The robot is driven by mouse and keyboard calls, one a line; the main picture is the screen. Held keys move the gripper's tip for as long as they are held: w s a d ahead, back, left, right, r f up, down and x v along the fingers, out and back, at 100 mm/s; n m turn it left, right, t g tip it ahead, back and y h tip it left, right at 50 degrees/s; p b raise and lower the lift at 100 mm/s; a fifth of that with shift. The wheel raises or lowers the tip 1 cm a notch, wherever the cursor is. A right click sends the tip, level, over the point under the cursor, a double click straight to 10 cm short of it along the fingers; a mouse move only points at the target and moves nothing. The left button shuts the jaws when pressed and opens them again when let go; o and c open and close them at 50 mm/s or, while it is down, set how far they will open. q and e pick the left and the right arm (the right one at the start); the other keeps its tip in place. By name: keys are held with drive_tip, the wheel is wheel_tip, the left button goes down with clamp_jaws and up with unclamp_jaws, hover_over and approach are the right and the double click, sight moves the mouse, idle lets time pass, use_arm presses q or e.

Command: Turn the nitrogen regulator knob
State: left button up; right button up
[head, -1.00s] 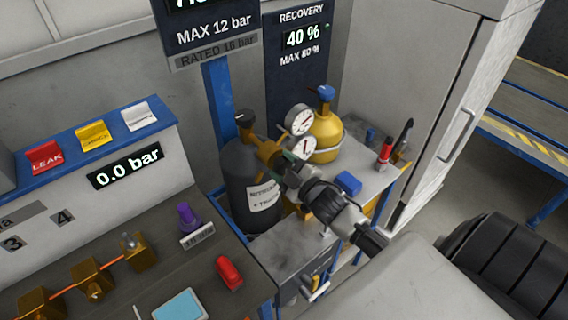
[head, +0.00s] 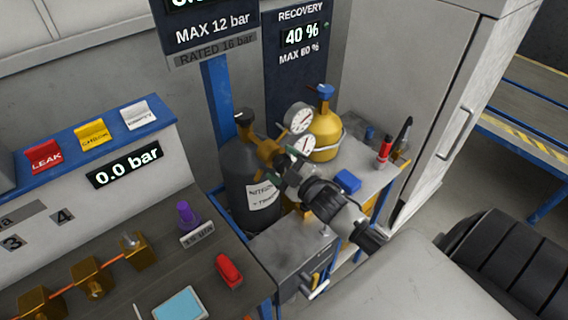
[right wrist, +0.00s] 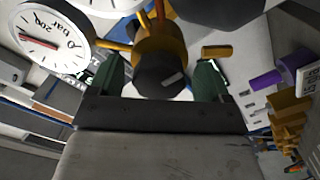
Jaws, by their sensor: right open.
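The nitrogen regulator is a brass body (head: 268,152) on top of the dark grey nitrogen cylinder (head: 238,172), with two round white gauges (head: 299,118) beside it. Its dark knob (right wrist: 163,76), with a pale mark on its face, shows in the right wrist view. My right gripper (right wrist: 160,78) is open, with one green-padded finger on each side of the knob and visible gaps between. In the head view my right gripper (head: 279,166) is at the regulator and hides the knob. My left gripper is not in view.
A yellow recovery cylinder (head: 326,132) stands behind the gauges. A blue block (head: 347,181) and a red-capped item (head: 385,150) are on the cart. The bench at left holds a purple item (head: 187,214), a red item (head: 229,270) and brass valves (head: 133,251).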

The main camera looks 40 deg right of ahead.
drive_tip(key=shift+s, duration=0.1)
drive_tip(key=shift+s+f, duration=0.1)
drive_tip(key=shift+s, duration=0.15)
drive_tip(key=s+b, duration=0.3)
drive_tip(key=s, duration=0.7)
drive_tip(key=shift+d, duration=0.45)
